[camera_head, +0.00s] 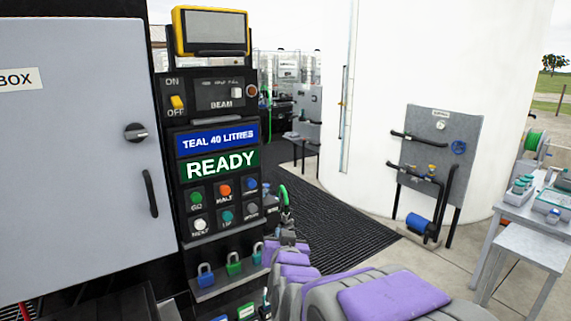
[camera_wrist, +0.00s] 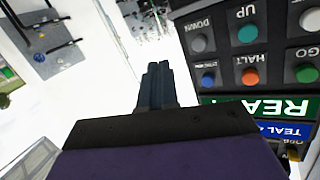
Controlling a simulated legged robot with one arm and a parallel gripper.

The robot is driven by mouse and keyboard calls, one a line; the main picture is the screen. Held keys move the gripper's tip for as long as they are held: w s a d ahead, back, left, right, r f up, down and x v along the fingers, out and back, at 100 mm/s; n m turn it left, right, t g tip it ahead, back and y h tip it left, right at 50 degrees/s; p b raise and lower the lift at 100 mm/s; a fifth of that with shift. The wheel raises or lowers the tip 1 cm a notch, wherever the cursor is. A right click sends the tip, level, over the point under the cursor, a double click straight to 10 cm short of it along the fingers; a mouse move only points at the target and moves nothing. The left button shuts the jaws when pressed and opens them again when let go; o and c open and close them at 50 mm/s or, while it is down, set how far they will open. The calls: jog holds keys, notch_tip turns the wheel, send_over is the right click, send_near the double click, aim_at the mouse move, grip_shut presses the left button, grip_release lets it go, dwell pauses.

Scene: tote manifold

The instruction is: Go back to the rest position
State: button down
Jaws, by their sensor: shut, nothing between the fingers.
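My gripper (camera_wrist: 157,72) is shut and empty in the wrist view, its two dark fingers together and pointing away from the camera. In the head view my arm, grey with purple covers, reaches from the bottom right toward the control panel (camera_head: 217,165), and the gripper end (camera_head: 288,238) is small and partly hidden there. The panel carries a green READY display (camera_head: 221,165), a blue TEAL 40 LITRES sign (camera_head: 217,139) and several coloured buttons. In the wrist view the panel appears upside down, with the red HALT button (camera_wrist: 250,76) to the right of the fingers and apart from them.
A grey box door (camera_head: 75,160) stands left of the panel. Padlocks (camera_head: 234,263) hang below the buttons. A large white tank (camera_head: 400,70) stands behind, with a pump board (camera_head: 437,150) before it. A grey table (camera_head: 540,215) is at right. Black matting (camera_head: 330,235) looks clear.

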jog(key=s+d+f+g, duration=0.4)
jog(key=s+d+g, duration=0.1)
jog(key=s, duration=1)
jog(key=s+d+f+g+h, duration=0.1)
jog(key=s+d+f+g, duration=0.3)
jog(key=s, duration=1)
jog(key=s+d+f+g+h, duration=0.1)
jog(key=s+d+f+g, duration=0.3)
jog(key=s, duration=1.1)
jog(key=d+g, duration=0.2)
jog(key=g, duration=0.2)
jog(key=shift+s+d+f+n+g, duration=0.15)
jog(key=shift+s+d+n+g, duration=0.15)
jog(key=shift+s, duration=0.05)
